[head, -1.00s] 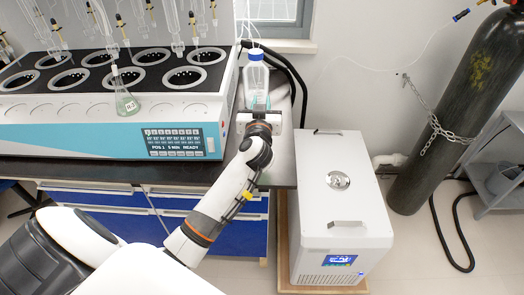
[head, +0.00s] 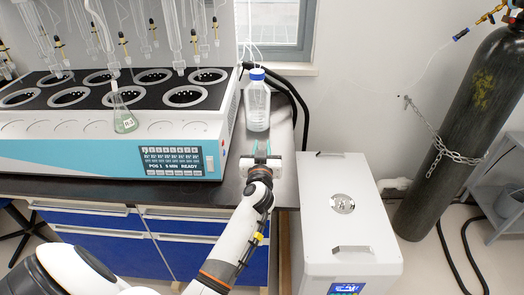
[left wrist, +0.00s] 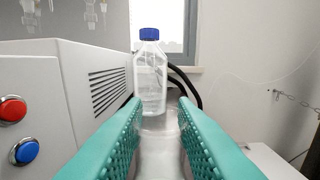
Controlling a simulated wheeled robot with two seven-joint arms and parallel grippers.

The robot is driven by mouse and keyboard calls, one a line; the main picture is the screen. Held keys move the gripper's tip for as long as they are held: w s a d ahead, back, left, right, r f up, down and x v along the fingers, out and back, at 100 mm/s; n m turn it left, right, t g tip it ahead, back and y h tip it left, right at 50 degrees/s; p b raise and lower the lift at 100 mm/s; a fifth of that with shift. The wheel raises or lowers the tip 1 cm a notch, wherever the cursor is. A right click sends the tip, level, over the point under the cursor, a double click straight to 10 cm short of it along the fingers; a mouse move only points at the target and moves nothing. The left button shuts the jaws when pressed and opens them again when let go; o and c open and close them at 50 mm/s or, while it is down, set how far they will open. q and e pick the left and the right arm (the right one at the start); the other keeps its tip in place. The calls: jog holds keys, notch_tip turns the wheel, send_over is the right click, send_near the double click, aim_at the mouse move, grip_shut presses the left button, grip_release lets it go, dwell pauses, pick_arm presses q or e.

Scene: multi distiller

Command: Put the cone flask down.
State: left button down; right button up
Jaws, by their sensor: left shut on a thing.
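The cone flask (head: 125,119) is clear glass with pale green liquid and a white label. It is upright at the front of the distiller, below a glass outlet tube; what bears it is unclear. My left gripper (head: 262,149) is over the bench right of the distiller. My right gripper is out of view.
The distiller (head: 60,150) fills the bench's left side, with several round wells and glassware above. A white chiller box (head: 350,225) stands right of the bench. A dark gas cylinder (head: 465,120) is chained at the far right. Black hoses (head: 297,100) run behind the bottle.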

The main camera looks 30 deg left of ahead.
pick_arm(q)
jog(key=c, duration=1.2)
grip_release()
jog(key=p+v, duration=0.1)
jog(key=v, duration=1.1)
jog(key=shift+r, duration=0.1)
